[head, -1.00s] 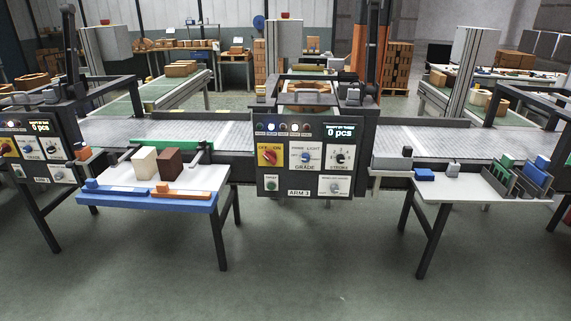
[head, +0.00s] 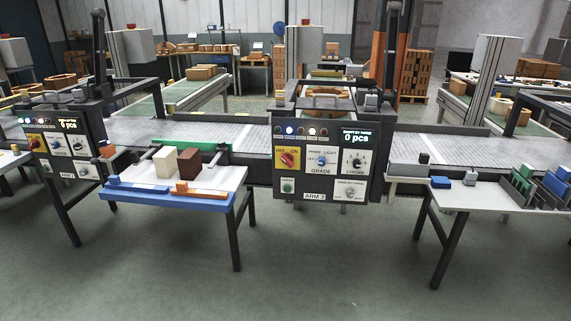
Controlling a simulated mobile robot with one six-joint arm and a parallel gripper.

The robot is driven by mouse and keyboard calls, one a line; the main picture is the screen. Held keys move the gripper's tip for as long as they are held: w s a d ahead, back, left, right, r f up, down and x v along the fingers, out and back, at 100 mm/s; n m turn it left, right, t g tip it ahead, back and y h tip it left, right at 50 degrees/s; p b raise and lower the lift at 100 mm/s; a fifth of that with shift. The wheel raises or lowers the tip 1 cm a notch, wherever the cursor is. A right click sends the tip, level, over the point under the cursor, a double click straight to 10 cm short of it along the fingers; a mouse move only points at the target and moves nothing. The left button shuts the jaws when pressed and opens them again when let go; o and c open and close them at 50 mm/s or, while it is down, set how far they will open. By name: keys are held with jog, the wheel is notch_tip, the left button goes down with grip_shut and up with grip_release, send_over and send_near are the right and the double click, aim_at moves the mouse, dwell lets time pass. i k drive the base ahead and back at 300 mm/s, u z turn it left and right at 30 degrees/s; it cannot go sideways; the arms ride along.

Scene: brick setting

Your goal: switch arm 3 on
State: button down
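The arm 3 control panel (head: 322,162) hangs at the front of the conveyor, near the middle of the head view, above an "ARM 3" label (head: 315,196). Its red rotary switch (head: 287,159) sits on a yellow plate marked OFF and ON; its exact setting is too small to tell. Beside it are a blue grade knob (head: 321,161) and a black stroke knob (head: 356,162). A green button (head: 287,186) and a grey knob (head: 349,192) are below. A display (head: 356,136) reads 0 pcs. My gripper is not in view.
A white side table (head: 180,183) with cream and brown blocks stands left of the panel. Another table (head: 455,197) with small blue and grey parts and bins stands right. A similar panel (head: 66,150) is at far left. The floor in front is clear.

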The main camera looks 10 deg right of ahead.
aim_at(287, 159)
jog(key=u, duration=0.05)
jog(key=i, duration=0.9)
jog(key=z, duration=0.4)
jog(key=k, duration=0.15)
jog(key=u, duration=2.85)
